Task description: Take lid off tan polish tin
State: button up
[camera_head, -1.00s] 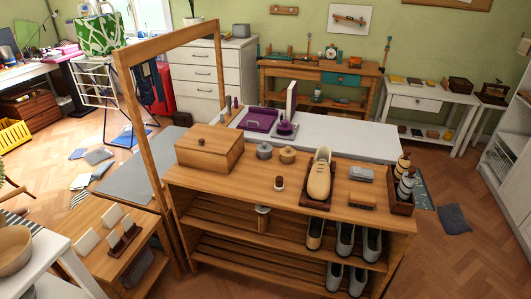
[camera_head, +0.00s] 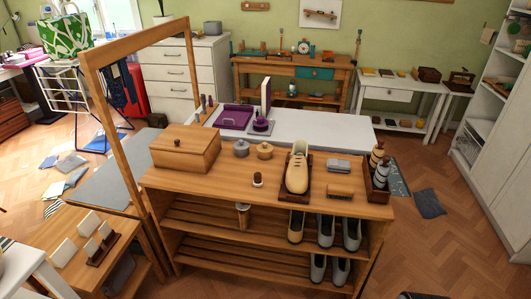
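The tan polish tin (camera_head: 265,151) stands on top of the wooden shoe rack (camera_head: 215,191), with its small-knobbed lid on. A grey tin (camera_head: 241,148) of like shape stands just left of it, also lidded. My gripper is not in view.
A wooden box (camera_head: 186,149) stands left of the tins. A small dark-handled brush (camera_head: 258,180) is in front of them, and a tan shoe (camera_head: 297,170) on a stand is to the right. A brush (camera_head: 340,191) and a bottle caddy (camera_head: 377,178) are farther right. A tall wooden frame (camera_head: 118,120) rises at the left.

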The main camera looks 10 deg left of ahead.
aim_at(264, 147)
jog(key=i+j, duration=0.2)
jog(key=i, duration=0.25)
jog(key=i+j, duration=0.2)
jog(key=i, duration=0.25)
jog(key=i+j+z, duration=0.1)
jog(key=i, duration=0.35)
jog(key=j, duration=0.1)
